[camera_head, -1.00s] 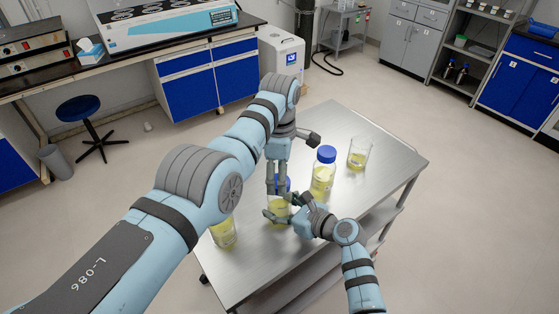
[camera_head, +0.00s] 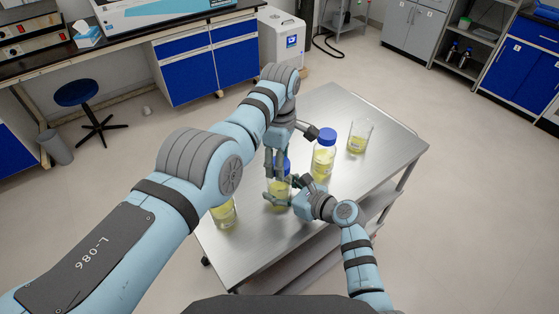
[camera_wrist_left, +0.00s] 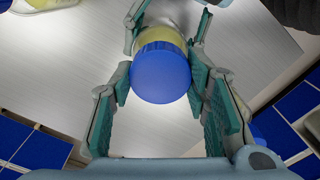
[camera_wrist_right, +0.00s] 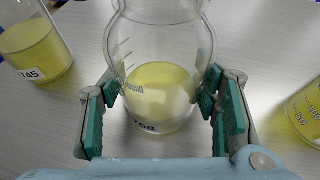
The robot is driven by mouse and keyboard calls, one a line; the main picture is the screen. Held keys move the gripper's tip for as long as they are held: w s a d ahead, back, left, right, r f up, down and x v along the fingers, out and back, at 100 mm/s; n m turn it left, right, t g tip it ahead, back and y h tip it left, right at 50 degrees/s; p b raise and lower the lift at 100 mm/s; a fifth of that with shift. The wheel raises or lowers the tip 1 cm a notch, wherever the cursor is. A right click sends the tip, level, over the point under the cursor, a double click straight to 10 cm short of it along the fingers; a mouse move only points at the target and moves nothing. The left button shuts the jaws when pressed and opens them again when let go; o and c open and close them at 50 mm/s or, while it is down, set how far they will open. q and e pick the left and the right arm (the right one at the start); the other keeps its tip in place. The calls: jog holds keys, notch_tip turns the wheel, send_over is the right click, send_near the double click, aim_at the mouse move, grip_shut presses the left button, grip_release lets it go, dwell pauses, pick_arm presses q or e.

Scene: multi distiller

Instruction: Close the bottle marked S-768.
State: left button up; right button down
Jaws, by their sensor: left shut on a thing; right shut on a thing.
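The bottle (camera_head: 278,194) stands on the steel cart, clear glass with yellow liquid. In the right wrist view its label, partly readable as 768, shows on the bottle (camera_wrist_right: 160,85). My right gripper (camera_head: 285,191) is shut around the bottle's body from the side. A blue cap (camera_head: 281,166) is over the bottle's top; the left wrist view shows this cap (camera_wrist_left: 160,73) from above. My left gripper (camera_head: 277,160) reaches down and is shut on the cap, one finger on each side. The bottle's rim under the cap is hidden, so I cannot tell how tightly it sits.
Another blue-capped bottle (camera_head: 324,158) and a beaker (camera_head: 360,136) stand to the right on the cart (camera_head: 262,246). A beaker (camera_head: 224,213) stands to the left, partly behind my left arm.

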pick_arm(q)
jog(key=m, duration=0.3)
jog(key=shift+m, duration=0.4)
jog(key=m, duration=0.4)
jog(key=shift+m, duration=0.3)
jog(key=m, duration=0.9)
jog(key=shift+f+m, duration=0.1)
jog(key=shift+m, duration=0.2)
jog(key=m, duration=0.3)
jog(key=shift+m, duration=0.4)
jog(key=m, duration=0.5)
jog(key=shift+a, duration=0.1)
jog(key=o, duration=1.3)
